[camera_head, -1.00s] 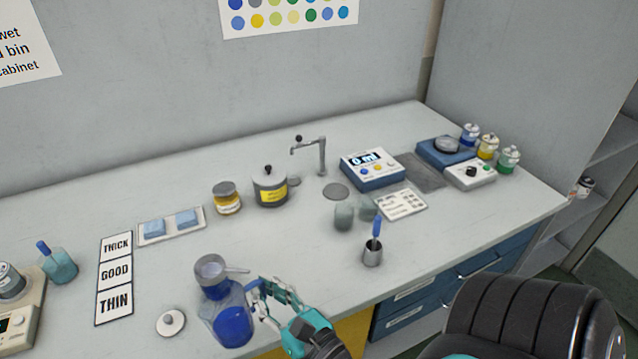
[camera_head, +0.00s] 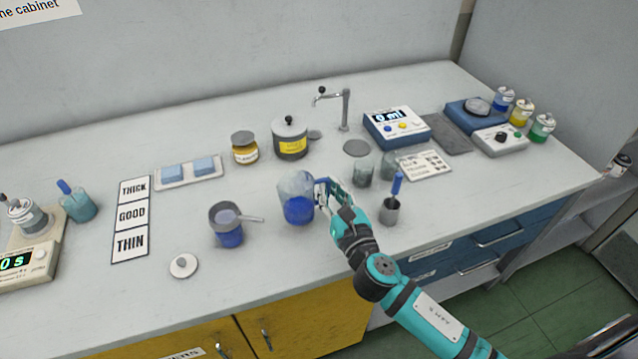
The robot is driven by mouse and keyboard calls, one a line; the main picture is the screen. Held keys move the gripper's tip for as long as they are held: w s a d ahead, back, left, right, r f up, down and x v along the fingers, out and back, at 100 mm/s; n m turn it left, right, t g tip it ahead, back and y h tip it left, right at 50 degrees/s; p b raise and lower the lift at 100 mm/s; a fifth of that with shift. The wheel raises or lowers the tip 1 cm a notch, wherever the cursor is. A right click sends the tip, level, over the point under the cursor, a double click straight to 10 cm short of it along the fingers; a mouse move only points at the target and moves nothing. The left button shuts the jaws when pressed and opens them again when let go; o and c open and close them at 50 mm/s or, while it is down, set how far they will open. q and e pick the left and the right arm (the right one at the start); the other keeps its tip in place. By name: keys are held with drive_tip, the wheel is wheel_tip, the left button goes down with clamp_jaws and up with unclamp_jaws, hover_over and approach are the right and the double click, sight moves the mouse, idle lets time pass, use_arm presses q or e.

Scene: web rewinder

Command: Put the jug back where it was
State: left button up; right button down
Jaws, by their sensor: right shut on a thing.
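The jug (camera_head: 297,205) is clear, with blue liquid in its lower part. It is upright, near the middle of the bench. My right gripper (camera_head: 325,197) is shut on the jug's handle side, at its right. I cannot tell whether the jug's base touches the bench. A round grey disc (camera_head: 356,148) lies flat on the bench behind and to the right of the jug. My left gripper is not in view.
A strainer with a handle (camera_head: 228,217) sits over a blue-filled container (camera_head: 229,238) left of the jug. Glass beakers (camera_head: 363,172) and a grey cup with a blue-handled tool (camera_head: 390,211) stand close on the right. A white lid (camera_head: 184,265) lies front left.

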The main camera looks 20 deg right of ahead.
drive_tip(key=w, duration=0.6)
drive_tip(key=shift+a+f, duration=0.1)
drive_tip(key=shift+f, duration=0.3)
wheel_tip(320, 180, down, 3)
drive_tip(key=shift+f+b, duration=0.1)
drive_tip(key=shift+b, duration=0.75)
drive_tip(key=shift+f, duration=0.15)
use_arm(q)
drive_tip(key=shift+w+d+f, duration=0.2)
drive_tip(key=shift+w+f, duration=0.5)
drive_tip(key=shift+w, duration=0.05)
